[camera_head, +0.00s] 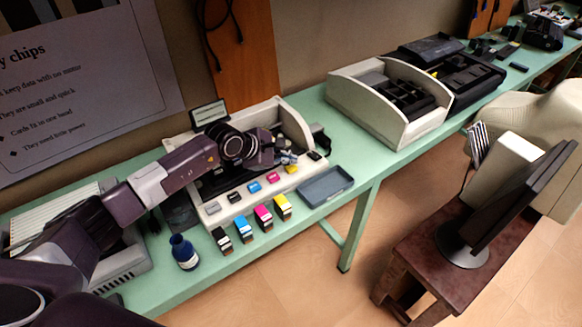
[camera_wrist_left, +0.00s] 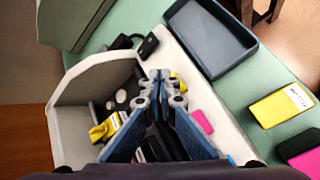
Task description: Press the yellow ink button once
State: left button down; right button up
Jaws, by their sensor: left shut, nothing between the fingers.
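The yellow ink button (camera_head: 292,169) is at the right end of a row of coloured buttons on the front ledge of an open printer (camera_head: 205,219). The magenta button (camera_head: 273,178) is beside it, then the cyan button (camera_head: 254,187) and the black button (camera_head: 235,197). My left gripper (camera_head: 287,157) is shut and empty, just behind the yellow button. In the left wrist view the fingertips (camera_wrist_left: 160,78) appear right beside the yellow button (camera_wrist_left: 178,82), which they partly hide. I cannot tell whether they touch. My right gripper is not in view.
Ink cartridges, including a yellow one (camera_head: 283,207) and a magenta one (camera_head: 263,218), lie before the printer. A grey-blue tray (camera_head: 326,186) is to their right. A blue bottle (camera_head: 184,252) stands left. A larger beige machine (camera_head: 408,133) stands farther along the green table.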

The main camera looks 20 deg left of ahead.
aim_at(290, 169)
pick_arm(q)
jog(key=shift+f, duration=0.1)
dwell(0.7)
jog(key=shift+f+b, duration=0.35)
jog(key=shift+b, duration=0.2)
jog(key=shift+f+b, duration=0.55)
dwell(0.5)
jog(key=shift+r, duration=0.15)
dwell(0.3)
jog(key=shift+r+p, duration=0.45)
jog(key=shift+r, duration=0.4)
jog(key=shift+r+p, duration=1.4)
jog(key=shift+r, duration=1.15)
jog(key=shift+d+f, duration=0.1)
